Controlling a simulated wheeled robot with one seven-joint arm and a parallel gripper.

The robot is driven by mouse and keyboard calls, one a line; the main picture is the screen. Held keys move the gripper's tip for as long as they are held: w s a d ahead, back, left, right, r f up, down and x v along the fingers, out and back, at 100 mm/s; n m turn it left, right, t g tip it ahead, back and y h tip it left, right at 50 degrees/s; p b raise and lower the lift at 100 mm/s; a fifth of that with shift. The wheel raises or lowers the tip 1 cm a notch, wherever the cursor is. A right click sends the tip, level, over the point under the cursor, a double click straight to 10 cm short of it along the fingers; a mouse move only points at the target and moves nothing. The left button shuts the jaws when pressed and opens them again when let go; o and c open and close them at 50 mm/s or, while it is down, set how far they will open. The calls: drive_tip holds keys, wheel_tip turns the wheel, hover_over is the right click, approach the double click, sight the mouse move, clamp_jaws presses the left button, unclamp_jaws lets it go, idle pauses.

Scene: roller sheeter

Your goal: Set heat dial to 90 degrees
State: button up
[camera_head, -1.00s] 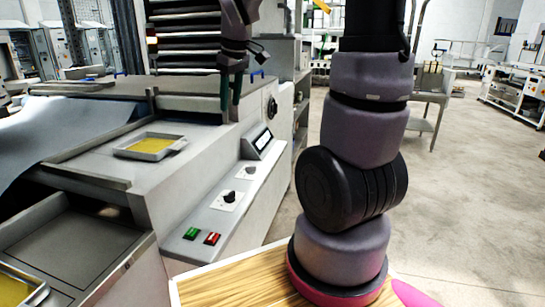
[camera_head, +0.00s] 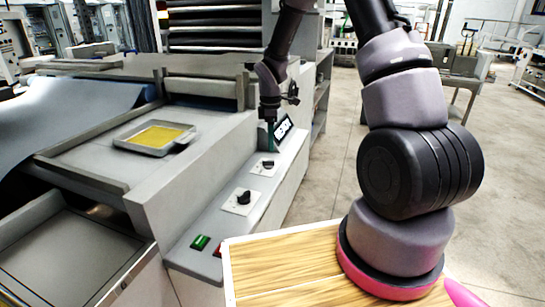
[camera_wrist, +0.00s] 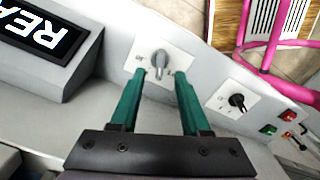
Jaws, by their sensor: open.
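Two dials sit on the sloped control ledge of the machine. The far dial (camera_head: 267,164), nearest the display, also shows in the wrist view as a grey knob on a white plate (camera_wrist: 160,60). The near dial (camera_head: 243,197) has a black knob, also in the wrist view (camera_wrist: 237,101). Their markings are too small to read, so I cannot tell which is the heat dial. My gripper (camera_wrist: 160,75) is open with green fingers. Its tips point toward the grey knob, which shows between them; no contact is visible. In the head view my gripper (camera_head: 270,132) is above the far dial, beside the display.
A lit display (camera_head: 283,129) stands on the ledge behind the dials; its text starts "REA" in the wrist view (camera_wrist: 45,33). Green (camera_head: 200,242) and red (camera_head: 218,250) buttons sit at the ledge's near end. A yellow-filled tray (camera_head: 157,137) lies on the machine top.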

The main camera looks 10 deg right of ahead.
sight(271, 160)
wheel_tip(271, 160, down, 7)
drive_tip(key=shift+r, duration=0.2)
clamp_jaws()
